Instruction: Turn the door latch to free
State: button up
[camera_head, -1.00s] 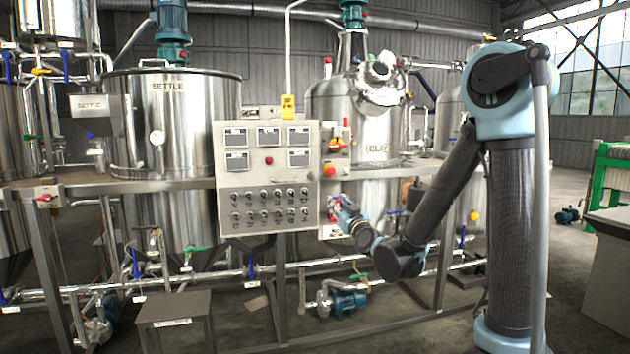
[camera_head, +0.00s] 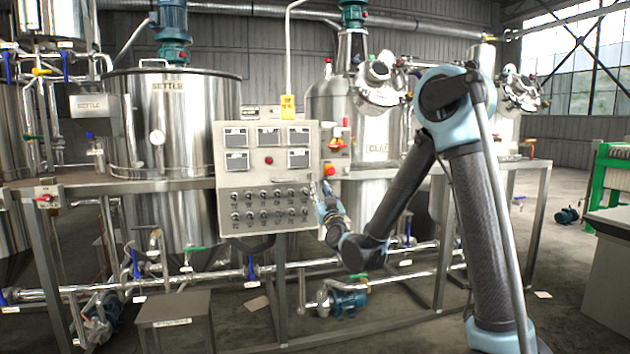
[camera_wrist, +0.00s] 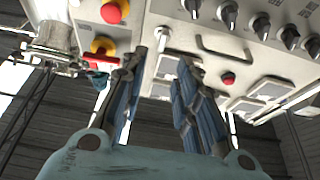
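The grey control cabinet (camera_head: 226,180) stands in front of the tanks, its door face carrying meters and knobs. It shows upside down in the wrist view (camera_wrist: 190,30). A small metal piece (camera_wrist: 163,36) at the door's edge looks like the latch; its turn position is unclear. My gripper (camera_head: 322,192) is at the cabinet's right edge in the head view. In the wrist view my gripper (camera_wrist: 161,60) has its two blue-black fingers apart with nothing visible between them. The small metal piece lies just beyond the fingertips. I cannot tell whether they touch it.
A dark bar handle (camera_wrist: 228,50) and a red button (camera_wrist: 228,79) are on the door. A red stop button (camera_wrist: 115,10) on a side box is close to the left finger. A steel frame rail (camera_head: 400,168) runs behind my arm. Open floor (camera_head: 575,300) lies right.

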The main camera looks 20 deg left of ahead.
aim_at(312, 175)
jog(key=x, duration=0.9)
jog(key=shift+w+a+r, duration=0.15)
jog(key=shift+w+a, duration=0.1)
jog(key=shift+w, duration=0.05)
grip_shut()
